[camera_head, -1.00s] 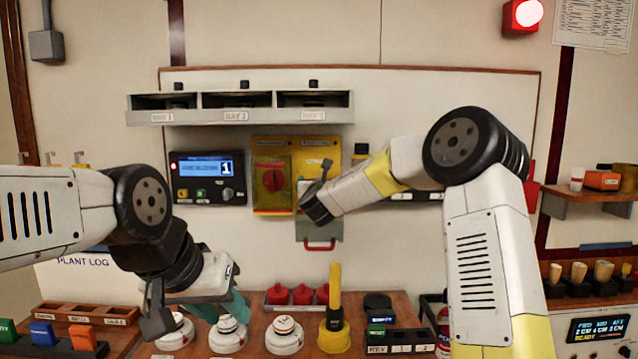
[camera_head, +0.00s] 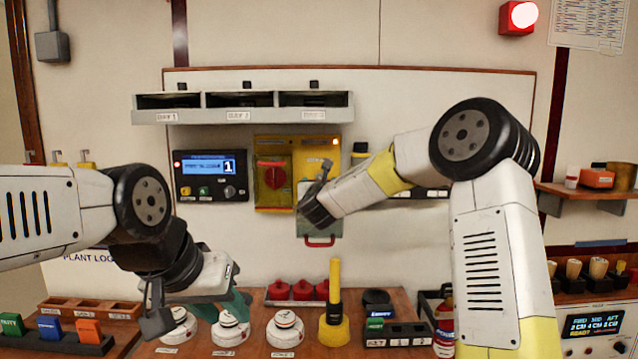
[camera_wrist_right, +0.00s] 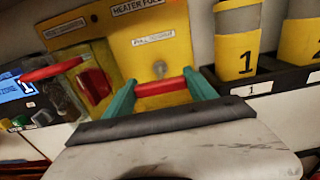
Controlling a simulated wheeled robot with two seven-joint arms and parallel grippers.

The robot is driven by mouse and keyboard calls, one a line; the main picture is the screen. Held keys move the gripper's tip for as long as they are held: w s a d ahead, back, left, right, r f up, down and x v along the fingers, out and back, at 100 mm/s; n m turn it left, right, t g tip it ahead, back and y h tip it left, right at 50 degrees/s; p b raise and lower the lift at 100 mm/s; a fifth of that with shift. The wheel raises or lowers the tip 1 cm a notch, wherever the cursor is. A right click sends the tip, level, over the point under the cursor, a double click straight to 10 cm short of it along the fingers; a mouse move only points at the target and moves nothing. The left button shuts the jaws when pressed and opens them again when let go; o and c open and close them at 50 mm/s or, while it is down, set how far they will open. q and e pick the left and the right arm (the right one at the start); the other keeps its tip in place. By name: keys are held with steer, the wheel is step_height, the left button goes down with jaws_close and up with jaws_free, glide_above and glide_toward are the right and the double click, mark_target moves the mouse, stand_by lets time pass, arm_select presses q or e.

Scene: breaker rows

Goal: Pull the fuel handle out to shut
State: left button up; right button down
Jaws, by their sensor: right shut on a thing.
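The yellow heater fuel panel (camera_head: 316,146) is on the wall, and it fills the upper part of the right wrist view (camera_wrist_right: 150,20). In that view a red handle bar (camera_wrist_right: 160,87) lies between the teal fingertips of my right gripper (camera_wrist_right: 158,90), which is shut on it. In the head view my right gripper (camera_head: 316,205) is in front of the panel's lower part and hides the handle's mount. My left gripper (camera_head: 222,306) hangs above the white round knobs at the bench. Its fingers are partly hidden, so its opening is unclear.
Left of the fuel panel are a red rotary switch (camera_head: 275,177) and a display unit (camera_head: 208,177). A three-bay shelf (camera_head: 242,114) juts out above. A yellow-handled tool (camera_head: 335,315) stands on the bench.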

steer(key=shift+c, duration=1.4)
jaws_free()
steer(key=shift+s, duration=0.1)
steer(key=s, duration=0.8)
